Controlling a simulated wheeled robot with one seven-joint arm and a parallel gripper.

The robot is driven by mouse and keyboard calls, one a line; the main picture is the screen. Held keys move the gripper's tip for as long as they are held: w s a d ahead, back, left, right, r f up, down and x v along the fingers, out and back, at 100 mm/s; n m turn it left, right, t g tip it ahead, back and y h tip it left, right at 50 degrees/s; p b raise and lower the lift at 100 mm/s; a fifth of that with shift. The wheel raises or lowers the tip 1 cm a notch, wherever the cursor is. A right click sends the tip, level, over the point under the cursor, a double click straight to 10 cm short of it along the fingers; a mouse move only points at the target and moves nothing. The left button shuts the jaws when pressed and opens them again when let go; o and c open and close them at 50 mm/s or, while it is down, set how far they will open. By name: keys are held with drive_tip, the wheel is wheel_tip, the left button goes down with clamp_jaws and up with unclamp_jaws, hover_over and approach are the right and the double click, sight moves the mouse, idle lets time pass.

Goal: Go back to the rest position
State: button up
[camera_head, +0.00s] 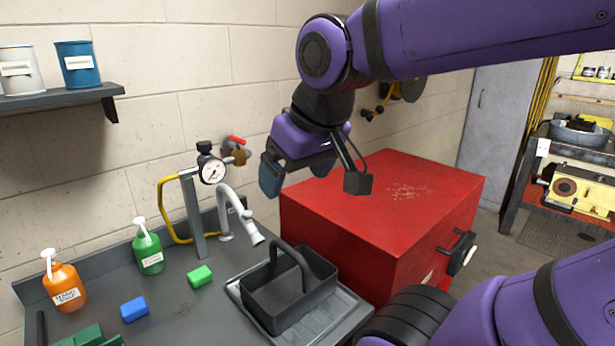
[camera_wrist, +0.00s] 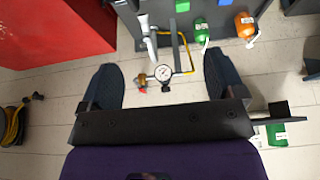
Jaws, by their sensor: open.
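My gripper (camera_head: 296,178) hangs in the air at the end of my purple arm, above the back left part of the red cabinet and in front of the block wall. Its two dark fingers are spread apart with nothing between them. In the wrist view my gripper (camera_wrist: 165,85) also shows open. Behind the gap between its fingers are the pressure gauge (camera_wrist: 163,71) and the wall. No motors can be made out in either view.
The red cabinet (camera_head: 385,205) stands below my gripper. Left of it, the grey counter (camera_head: 185,320) holds a black caddy (camera_head: 292,295), a faucet, green and orange bottles, and blue and green blocks. A shelf (camera_head: 60,98) with cups is at upper left. A workbench stands far right.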

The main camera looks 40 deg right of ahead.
drive_tip(key=shift+s+f, duration=0.15)
drive_tip(key=shift+s, duration=0.95)
drive_tip(key=shift+o, duration=0.5)
drive_tip(key=shift+w, duration=0.1)
